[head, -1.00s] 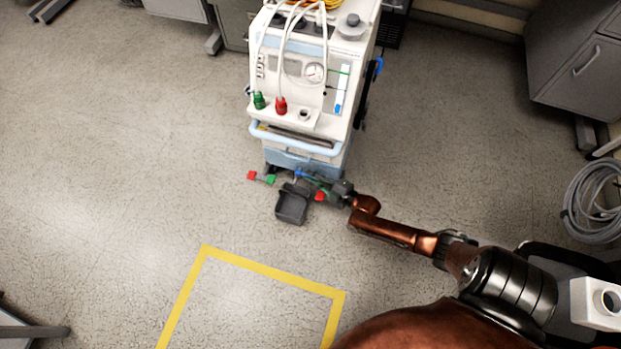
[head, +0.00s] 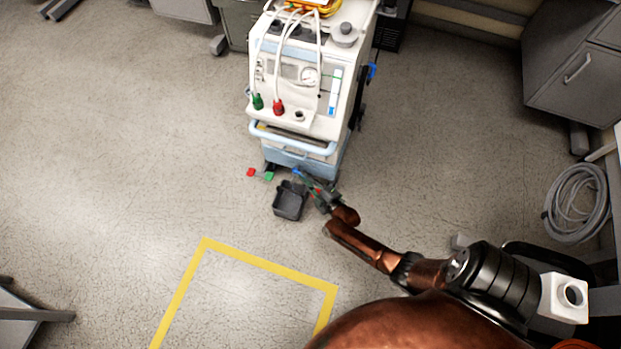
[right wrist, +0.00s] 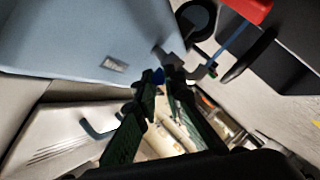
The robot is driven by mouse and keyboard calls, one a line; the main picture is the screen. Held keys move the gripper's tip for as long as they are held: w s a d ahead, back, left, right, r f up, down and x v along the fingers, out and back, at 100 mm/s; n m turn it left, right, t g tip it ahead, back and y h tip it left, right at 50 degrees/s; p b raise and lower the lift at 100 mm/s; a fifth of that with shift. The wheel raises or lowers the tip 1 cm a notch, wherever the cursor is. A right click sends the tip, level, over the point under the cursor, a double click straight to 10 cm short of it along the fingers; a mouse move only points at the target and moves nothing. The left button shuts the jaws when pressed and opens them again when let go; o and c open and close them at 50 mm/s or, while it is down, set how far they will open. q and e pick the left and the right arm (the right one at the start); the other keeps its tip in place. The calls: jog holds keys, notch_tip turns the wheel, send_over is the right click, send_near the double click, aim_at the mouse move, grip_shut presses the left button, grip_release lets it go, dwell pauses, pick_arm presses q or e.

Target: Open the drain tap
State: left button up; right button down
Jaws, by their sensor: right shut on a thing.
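The drain tap shows as a small blue piece (head: 297,171) low at the front of the pump machine (head: 300,90), just above the floor. My right gripper (head: 305,178) reaches it from the lower right. My left gripper is not in view.
A dark grey open bin (head: 290,201) stands on the floor just left of my right gripper. Red and green pedals (head: 260,174) stick out left of it. A yellow floor outline (head: 270,267) lies nearer, on clear floor. A coiled grey hose (head: 577,203) lies at the right.

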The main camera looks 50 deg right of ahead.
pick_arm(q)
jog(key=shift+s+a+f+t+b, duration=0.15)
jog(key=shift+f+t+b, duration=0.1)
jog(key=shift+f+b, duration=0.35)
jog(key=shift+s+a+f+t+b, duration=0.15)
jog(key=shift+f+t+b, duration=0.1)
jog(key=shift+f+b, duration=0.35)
pick_arm(e)
jog(key=shift+w+a+f+m+g+h, duration=0.15)
jog(key=shift+a+m+g+h, duration=0.5)
jog(key=shift+m+g+h, duration=0.85)
jog(key=shift+w+a+f+m+g+h, duration=0.1)
jog(key=shift+w+a+m+g+h, duration=0.15)
jog(key=shift+a+m+g+h, duration=1.1)
jog(key=shift+w+f+m+g+h, duration=0.15)
jog(key=shift+m+g+h, duration=0.7)
jog(key=shift+m+h, duration=1.3)
jog(key=shift+r+h, duration=0.15)
jog(key=shift+h, duration=0.15)
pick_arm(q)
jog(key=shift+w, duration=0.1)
pick_arm(e)
jog(key=shift+d, duration=0.1)
jog(key=c, duration=2.3)
grip_release()
jog(key=shift+o, duration=1.4)
jog(key=shift+w+r, duration=0.15)
jog(key=shift+w, duration=0.05)
jog(key=shift+w+a, duration=0.1)
jog(key=shift+a, duration=0.1)
